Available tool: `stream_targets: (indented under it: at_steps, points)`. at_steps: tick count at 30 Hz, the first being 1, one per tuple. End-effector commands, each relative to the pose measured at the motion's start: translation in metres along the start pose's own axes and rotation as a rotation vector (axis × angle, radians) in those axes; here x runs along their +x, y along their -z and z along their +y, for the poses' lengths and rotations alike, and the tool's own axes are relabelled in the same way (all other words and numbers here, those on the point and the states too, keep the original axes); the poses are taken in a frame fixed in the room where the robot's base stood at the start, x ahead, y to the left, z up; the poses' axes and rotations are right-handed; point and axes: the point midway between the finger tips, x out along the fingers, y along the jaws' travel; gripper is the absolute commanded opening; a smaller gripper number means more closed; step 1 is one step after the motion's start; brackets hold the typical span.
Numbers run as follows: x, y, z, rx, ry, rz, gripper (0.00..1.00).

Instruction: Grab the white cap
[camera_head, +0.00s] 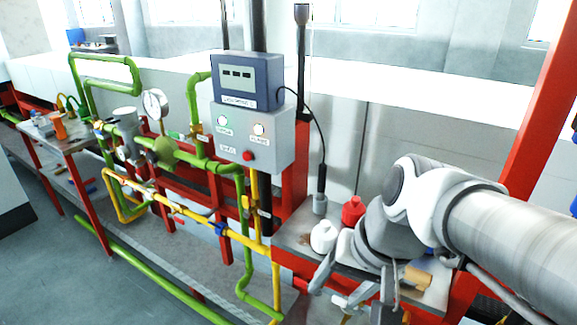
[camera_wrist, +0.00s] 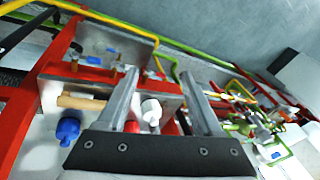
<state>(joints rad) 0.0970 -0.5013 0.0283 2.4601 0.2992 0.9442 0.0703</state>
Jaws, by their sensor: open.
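The white cap, a small rounded white piece with a narrower top, stands on a grey shelf to the left of my arm in the head view (camera_head: 323,237). In the wrist view the white cap (camera_wrist: 151,111) appears between my two fingers, nearer the left one. My gripper (camera_wrist: 158,74) is open, with its fingers spread and nothing held. In the head view my gripper (camera_head: 352,288) is in front of the shelf, below and right of the cap, partly hidden by my arm. I cannot tell the exact gap between fingers and cap.
A red bottle (camera_head: 354,211) stands close behind the cap. A wooden-coloured cylinder (camera_head: 417,278) lies on the shelf at right. A blue bottle (camera_wrist: 68,127) shows at left in the wrist view. Green and yellow pipes (camera_head: 240,235) and a control box (camera_head: 250,140) stand to the left.

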Motion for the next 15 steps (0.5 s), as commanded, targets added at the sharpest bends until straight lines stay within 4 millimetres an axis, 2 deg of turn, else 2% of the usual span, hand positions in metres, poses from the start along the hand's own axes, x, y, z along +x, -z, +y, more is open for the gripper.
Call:
stream_targets:
  at_steps: [6, 15]
  points:
    - [0.021, 0.014, -0.029, 0.35, 0.147, -0.212, 0.67]
    - [0.047, 0.074, -0.041, 0.867, 0.349, -0.398, 0.67]
